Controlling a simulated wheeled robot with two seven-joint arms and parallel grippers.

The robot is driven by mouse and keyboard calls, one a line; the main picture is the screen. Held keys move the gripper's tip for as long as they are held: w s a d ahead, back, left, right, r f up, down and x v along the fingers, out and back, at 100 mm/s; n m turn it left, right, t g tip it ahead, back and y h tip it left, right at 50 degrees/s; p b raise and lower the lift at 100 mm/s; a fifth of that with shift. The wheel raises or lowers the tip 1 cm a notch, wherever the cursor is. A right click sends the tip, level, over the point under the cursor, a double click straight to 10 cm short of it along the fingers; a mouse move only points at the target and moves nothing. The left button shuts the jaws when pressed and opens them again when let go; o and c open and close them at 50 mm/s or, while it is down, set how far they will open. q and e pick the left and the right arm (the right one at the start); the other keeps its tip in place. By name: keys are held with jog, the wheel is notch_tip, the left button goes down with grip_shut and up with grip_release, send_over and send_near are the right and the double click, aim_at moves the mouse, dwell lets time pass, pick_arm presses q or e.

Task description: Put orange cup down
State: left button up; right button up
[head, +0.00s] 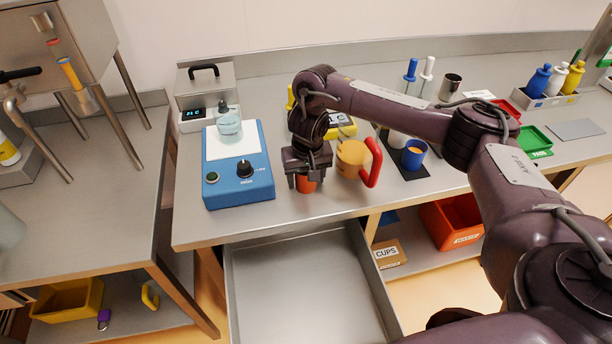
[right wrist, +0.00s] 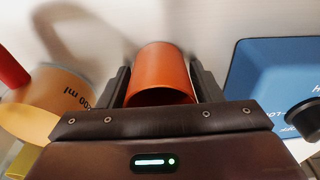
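The orange cup (head: 307,185) is under my right gripper (head: 307,172) in the head view, at the front of the steel bench. In the right wrist view the cup (right wrist: 160,72) sits between the two fingers of the gripper (right wrist: 160,85), with a finger against each side. The gripper is shut on it. The cup looks upright, at or very near the bench top; I cannot tell whether its base touches. Its upper part is hidden by the gripper in the head view. My left gripper is not in view.
A blue device (head: 238,178) with a beaker (head: 229,124) stands left of the cup. A yellow jug (head: 351,155) with a red handle is close on the right. A blue cup (head: 414,154) stands on a dark mat farther right. An open drawer (head: 300,285) lies below the bench edge.

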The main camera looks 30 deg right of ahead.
jog(key=shift+o, duration=1.1)
jog(key=shift+r, duration=0.15)
notch_tip(320, 180, up, 12)
jog(key=s+p, duration=0.1)
jog(key=p, duration=0.3)
jog(key=shift+s+a, duration=0.2)
